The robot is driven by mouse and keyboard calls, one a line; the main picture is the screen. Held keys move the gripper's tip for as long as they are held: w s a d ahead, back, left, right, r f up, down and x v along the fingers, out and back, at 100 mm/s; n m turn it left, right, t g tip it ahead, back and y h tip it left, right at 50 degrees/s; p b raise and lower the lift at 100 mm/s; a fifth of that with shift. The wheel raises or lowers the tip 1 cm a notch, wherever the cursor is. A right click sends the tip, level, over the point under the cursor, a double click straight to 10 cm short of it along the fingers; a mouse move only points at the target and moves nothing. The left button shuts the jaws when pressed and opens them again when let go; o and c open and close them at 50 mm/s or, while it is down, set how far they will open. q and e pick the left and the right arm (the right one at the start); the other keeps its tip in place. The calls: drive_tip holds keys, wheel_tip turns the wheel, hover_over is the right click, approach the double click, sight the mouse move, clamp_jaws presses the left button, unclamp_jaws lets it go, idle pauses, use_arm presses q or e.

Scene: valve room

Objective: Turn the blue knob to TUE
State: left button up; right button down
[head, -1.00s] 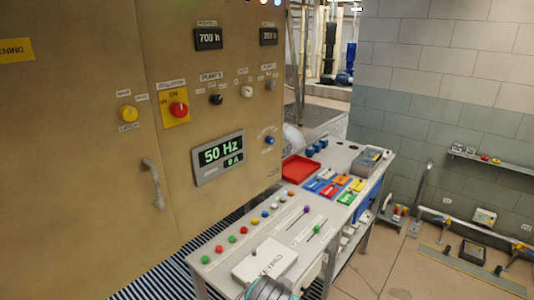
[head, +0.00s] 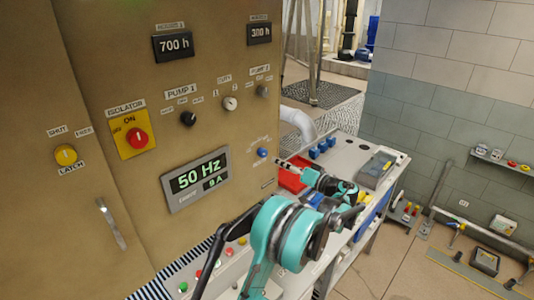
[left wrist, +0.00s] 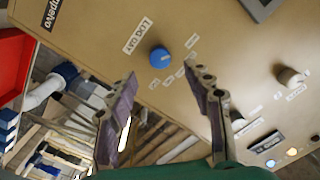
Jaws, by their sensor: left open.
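The blue knob (head: 262,152) sits on the tan cabinet front, right of the lit 50 Hz display. It also shows in the left wrist view (left wrist: 160,57), beside a label that seems to read LOG DAY. Small day labels surround it, too small to read, so I cannot tell its setting. My left gripper (head: 287,164) is close to the knob, just right of it in the head view. In the left wrist view my left gripper (left wrist: 161,76) is open and empty, its fingers apart with the knob ahead between their tips. My right gripper is not in view.
The cabinet (head: 110,220) also carries a red isolator knob (head: 137,138), a black pump knob (head: 188,118) and a white knob (head: 230,103). A bench with a red tray (head: 291,182) and buttons stands below my left arm.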

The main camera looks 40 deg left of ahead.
sight(265, 155)
use_arm(q)
drive_tip(key=a, duration=0.7)
drive_tip(key=shift+w+a, duration=0.3)
drive_tip(key=shift+a, duration=0.05)
drive_tip(key=c, duration=1.2)
